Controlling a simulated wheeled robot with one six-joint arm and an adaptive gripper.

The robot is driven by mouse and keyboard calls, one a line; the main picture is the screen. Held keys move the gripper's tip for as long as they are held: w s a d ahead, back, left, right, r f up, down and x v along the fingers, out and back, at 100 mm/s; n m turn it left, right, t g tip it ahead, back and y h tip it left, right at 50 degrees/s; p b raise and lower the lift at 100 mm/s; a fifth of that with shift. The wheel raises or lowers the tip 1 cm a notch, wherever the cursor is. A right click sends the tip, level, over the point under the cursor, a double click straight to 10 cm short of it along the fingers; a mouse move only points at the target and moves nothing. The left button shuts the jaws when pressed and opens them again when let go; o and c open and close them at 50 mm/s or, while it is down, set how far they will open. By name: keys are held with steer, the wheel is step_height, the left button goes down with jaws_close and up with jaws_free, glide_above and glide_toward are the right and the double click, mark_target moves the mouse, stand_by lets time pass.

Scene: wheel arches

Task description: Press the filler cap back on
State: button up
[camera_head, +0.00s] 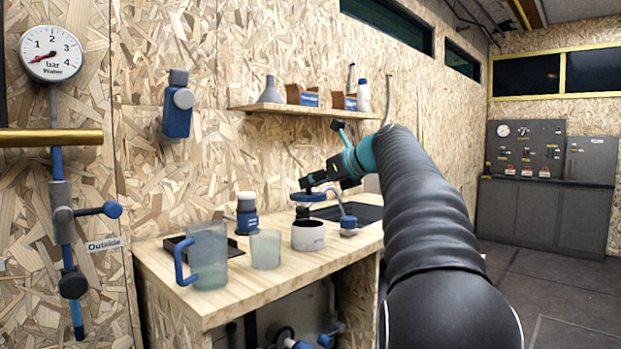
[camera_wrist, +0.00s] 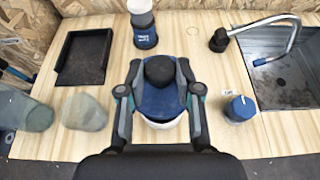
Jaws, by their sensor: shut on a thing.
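The filler cap is a blue disc (camera_head: 308,197) with a round black knob (camera_wrist: 159,69), held level in my gripper (camera_head: 312,184). In the wrist view the two fingers close on the cap from left and right. A short white round pot (camera_head: 308,238) with a dark open top stands on the wooden bench below the cap. In the head view there is a clear gap between the cap and the pot. In the wrist view the cap hides most of the pot; its white rim (camera_wrist: 161,124) shows at the near side.
A jug (camera_head: 208,258) with a blue handle and a beaker (camera_head: 265,250) stand left of the pot. A blue-and-white bottle (camera_head: 246,213) and black tray (camera_wrist: 84,57) are behind. At right are a blue knob (camera_wrist: 239,108), a tap (camera_wrist: 262,24) and a sink (camera_wrist: 286,75).

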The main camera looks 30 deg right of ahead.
mark_target(322, 200)
step_height(322, 200, down, 6)
steer(key=b, duration=0.4)
steer(key=shift+r, duration=0.25)
steer(key=shift+p, duration=0.75)
stand_by(1.1)
steer(key=shift+f+p, duration=0.15)
steer(key=shift+p, duration=0.55)
stand_by(1.5)
steer(key=o, duration=1.6)
steer(key=shift+w, duration=0.1)
